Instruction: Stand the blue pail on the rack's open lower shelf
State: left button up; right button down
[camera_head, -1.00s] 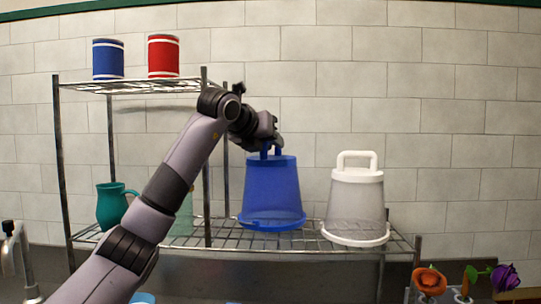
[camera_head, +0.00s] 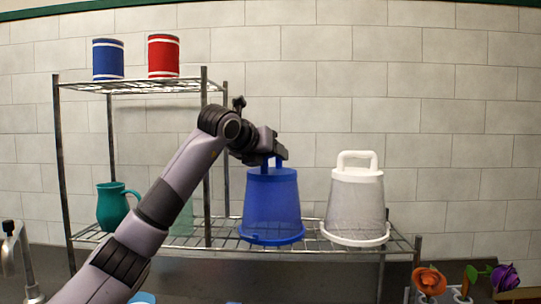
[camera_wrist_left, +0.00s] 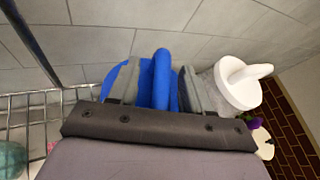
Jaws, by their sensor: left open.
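The blue pail (camera_head: 272,208) stands upright on the rack's lower shelf (camera_head: 225,237), just left of the white pail (camera_head: 356,207). My left gripper (camera_head: 276,158) is at the top of the blue pail, at its handle. In the left wrist view the blue handle (camera_wrist_left: 161,72) stands between the two fingers of my left gripper (camera_wrist_left: 157,84), which are open on either side of it. Part of the handle and lid is hidden behind the gripper. My right gripper is not in view.
The teal pitcher (camera_head: 116,205) stands on the left of the lower shelf, beside a pale green item (camera_head: 183,219) partly behind my arm. A blue can (camera_head: 108,59) and red can (camera_head: 163,56) stand on the upper shelf. Flowers (camera_head: 430,280) are at lower right.

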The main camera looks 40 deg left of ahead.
pick_arm(q)
jog(key=b+v, duration=0.2)
jog(key=v, duration=1)
dwell(0.3)
